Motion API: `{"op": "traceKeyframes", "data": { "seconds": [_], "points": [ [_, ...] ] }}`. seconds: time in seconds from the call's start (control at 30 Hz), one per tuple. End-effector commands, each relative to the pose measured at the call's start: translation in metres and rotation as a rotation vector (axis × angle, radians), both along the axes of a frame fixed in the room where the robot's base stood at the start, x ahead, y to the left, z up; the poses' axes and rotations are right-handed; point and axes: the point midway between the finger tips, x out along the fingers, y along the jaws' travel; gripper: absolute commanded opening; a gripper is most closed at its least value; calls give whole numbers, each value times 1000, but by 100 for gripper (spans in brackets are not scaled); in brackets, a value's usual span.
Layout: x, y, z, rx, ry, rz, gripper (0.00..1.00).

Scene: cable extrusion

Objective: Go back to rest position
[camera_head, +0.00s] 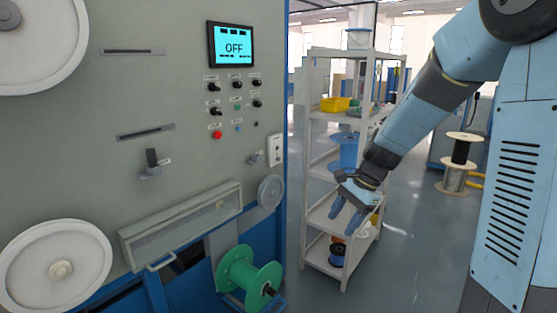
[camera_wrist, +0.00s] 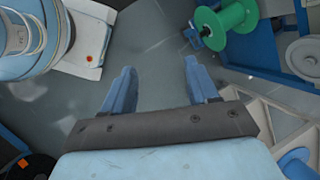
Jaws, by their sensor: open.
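My gripper (camera_head: 347,214) hangs at the end of my blue arm, in front of the white shelf rack in the head view. Its fingers point down and are apart. In the wrist view my gripper (camera_wrist: 156,88) is open, with only bare grey floor between and beyond the fingertips. It holds nothing.
A grey machine panel (camera_head: 190,180) fills the left, with a screen (camera_head: 231,45) reading OFF. A green spool (camera_head: 245,274) sits low at its side. The white shelf rack (camera_head: 312,160) stands behind my gripper. Wooden-flanged spools (camera_head: 457,165) stand on the floor at right.

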Motion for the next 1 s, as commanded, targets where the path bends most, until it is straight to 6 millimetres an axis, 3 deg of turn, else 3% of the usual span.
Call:
{"op": "traceKeyframes", "data": {
  "seconds": [0.1,0.5,1.0],
  "points": [
    [-20,-4,24,-58,-83,95,59],
    [-89,-23,86,-259,-326,415,59],
    [-180,-52,134,-519,-578,778,59]
  ]
}}
